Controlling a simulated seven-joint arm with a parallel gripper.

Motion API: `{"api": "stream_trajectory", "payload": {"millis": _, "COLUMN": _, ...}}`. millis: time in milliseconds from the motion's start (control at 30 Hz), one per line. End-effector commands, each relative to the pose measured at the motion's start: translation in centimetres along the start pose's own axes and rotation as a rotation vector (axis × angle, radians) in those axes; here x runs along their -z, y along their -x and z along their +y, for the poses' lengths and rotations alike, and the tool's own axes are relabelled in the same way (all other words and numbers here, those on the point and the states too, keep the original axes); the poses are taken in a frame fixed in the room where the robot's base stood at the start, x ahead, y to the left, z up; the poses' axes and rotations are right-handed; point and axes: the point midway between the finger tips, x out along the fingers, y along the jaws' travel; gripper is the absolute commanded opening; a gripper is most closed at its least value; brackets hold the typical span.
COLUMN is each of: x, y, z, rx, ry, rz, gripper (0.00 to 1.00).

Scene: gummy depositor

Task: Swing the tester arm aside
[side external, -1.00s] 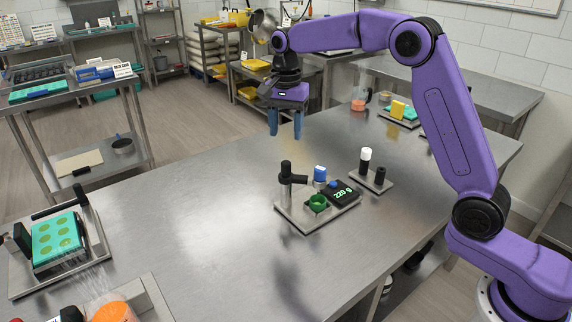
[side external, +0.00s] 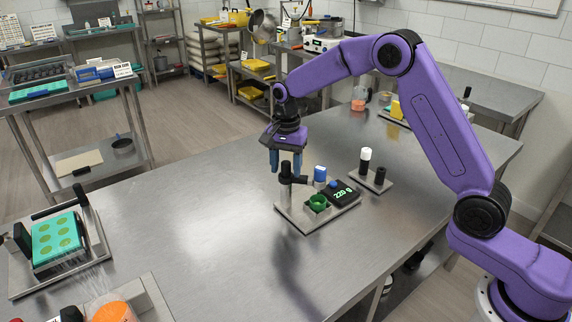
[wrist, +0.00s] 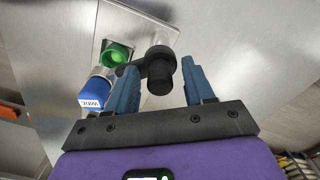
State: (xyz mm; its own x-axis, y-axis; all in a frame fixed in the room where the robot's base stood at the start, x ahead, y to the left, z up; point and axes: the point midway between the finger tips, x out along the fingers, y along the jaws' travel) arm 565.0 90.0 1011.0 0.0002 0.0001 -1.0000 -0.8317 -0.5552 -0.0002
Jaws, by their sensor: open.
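The tester arm (side external: 298,179) is a short black bar on a black-topped post (side external: 286,168), on a grey base plate (side external: 290,212). In the wrist view the black arm (wrist: 139,68) reaches left from its round knob (wrist: 160,75) toward a green cup (wrist: 117,54). The green cup (side external: 318,203) sits on the plate beside the post. My gripper (side external: 286,167) is open just above and around the post in the side view. In the wrist view my gripper (wrist: 160,78) has its blue fingers on either side of the knob, with gaps; contact is not visible.
A blue-capped piece (side external: 320,173) and a black readout showing 220 g (side external: 343,193) stand close by on the plate. A small stand with white and black pegs (side external: 371,172) is to the right.

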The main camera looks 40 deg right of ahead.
Motion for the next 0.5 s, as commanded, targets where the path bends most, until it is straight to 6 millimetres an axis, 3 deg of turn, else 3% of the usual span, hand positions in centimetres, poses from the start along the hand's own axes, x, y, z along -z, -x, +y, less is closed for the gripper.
{"api": "stream_trajectory", "payload": {"millis": 33, "x": 0.0, "y": 0.01, "z": 0.0, "rx": 0.0, "ry": 0.0, "rz": 0.0, "gripper": 0.53}}
{"api": "stream_trajectory", "payload": {"millis": 200, "x": 0.0, "y": 0.03, "z": 0.0, "rx": 0.0, "ry": 0.0, "rz": 0.0, "gripper": 0.0}}
{"api": "stream_trajectory", "payload": {"millis": 500, "x": 0.0, "y": 0.05, "z": -0.01, "rx": 0.0, "ry": 0.021, "rz": 0.0, "gripper": 0.0}}
